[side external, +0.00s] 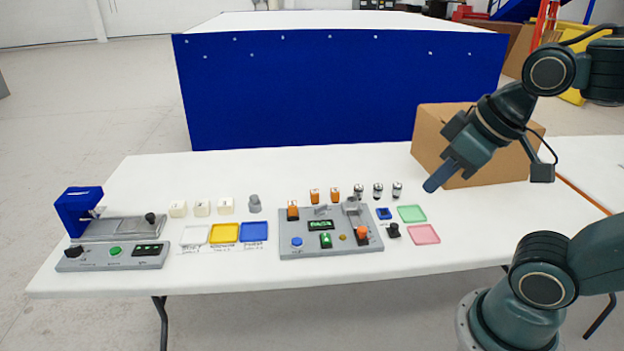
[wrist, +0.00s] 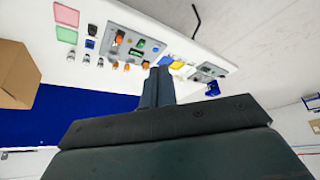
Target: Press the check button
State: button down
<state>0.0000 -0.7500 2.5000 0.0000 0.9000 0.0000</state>
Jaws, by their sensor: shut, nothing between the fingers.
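A grey panel (side external: 287,247) lies in the middle of the white table. It carries a round blue button (side external: 297,242), a green block or switch (side external: 326,240), a small yellow button (side external: 343,237) and orange parts. A second grey control box (side external: 88,263) at the left has a round green button (side external: 115,251). The labels are too small to read, so I cannot tell which is the check button. My gripper (side external: 432,187) is shut and empty, raised above the table in front of the cardboard box, right of the panel. In the wrist view its closed fingers (wrist: 160,72) point toward the table.
A cardboard box (side external: 470,145) stands at the back right. Green (side external: 411,213) and pink (side external: 424,234) trays lie right of the panel. Orange and silver cylindrical parts line up behind it. White, yellow (side external: 224,232) and blue (side external: 254,231) trays lie left of it.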

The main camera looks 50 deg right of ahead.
jog(key=n+t, duration=0.4)
jog(key=n, duration=0.4)
send_over(300, 242)
notch_tip(300, 242, down, 23)
jog(key=shift+s+f, duration=0.1)
jog(key=shift+f, duration=0.15)
jog(key=shift+f, duration=4.25)
